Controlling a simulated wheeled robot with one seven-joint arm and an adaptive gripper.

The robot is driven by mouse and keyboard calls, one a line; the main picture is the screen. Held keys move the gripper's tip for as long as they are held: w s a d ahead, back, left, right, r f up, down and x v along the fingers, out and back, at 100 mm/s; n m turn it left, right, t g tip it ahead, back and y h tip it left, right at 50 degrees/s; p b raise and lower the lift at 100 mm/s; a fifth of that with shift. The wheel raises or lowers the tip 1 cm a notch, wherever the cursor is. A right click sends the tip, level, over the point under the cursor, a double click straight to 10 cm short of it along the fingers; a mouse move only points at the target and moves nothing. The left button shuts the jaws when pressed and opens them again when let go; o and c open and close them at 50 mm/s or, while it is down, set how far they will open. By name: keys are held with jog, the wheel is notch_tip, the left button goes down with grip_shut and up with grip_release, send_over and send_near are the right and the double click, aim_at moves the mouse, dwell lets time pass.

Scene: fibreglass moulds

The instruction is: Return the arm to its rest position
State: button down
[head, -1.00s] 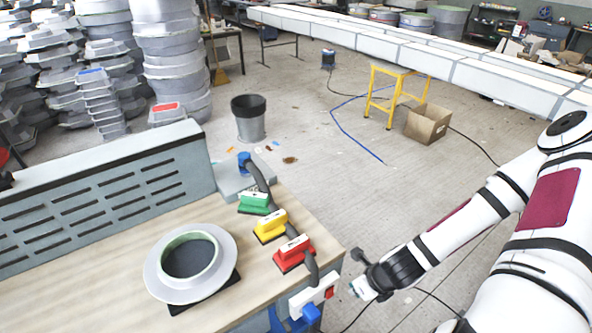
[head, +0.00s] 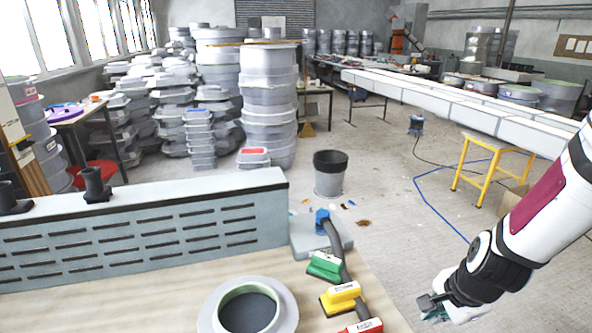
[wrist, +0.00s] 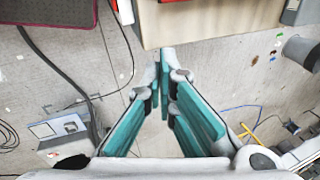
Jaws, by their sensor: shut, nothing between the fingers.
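My arm (head: 543,205) reaches down from the right edge in the head view. My gripper (head: 436,308) hangs at its lower end, to the right of the workbench (head: 388,290) and over open floor. In the wrist view, the teal fingers of my gripper (wrist: 166,60) come together at their tips with nothing between them. The bench edge (wrist: 205,22) lies beyond the fingertips at the top of that view.
Green (head: 325,266), yellow (head: 341,298) and red (head: 362,326) handled blocks lie along the bench's right side, near a round grey mould (head: 284,304). A grey bin (head: 330,178) and yellow stool (head: 490,170) stand on the floor. The floor between them is largely clear.

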jog(key=a+r+n+t+b, duration=0.1)
jog(key=a+r+n, duration=0.2)
jog(key=r+n, duration=0.3)
jog(key=a+r+n+b, duration=0.1)
jog(key=a+r+n, duration=0.2)
jog(key=r, duration=0.5)
jog(key=s+a+r+n+t+b, duration=0.1)
jog(key=s+a+r+n, duration=0.2)
jog(key=s+r+n, duration=0.3)
notch_tip(320, 180, up, 2)
jog(key=s, duration=0.2)
jog(key=shift+s+a+n+b, duration=0.25)
jog(key=shift+s+n+b, duration=0.05)
jog(key=shift+n+b, duration=0.1)
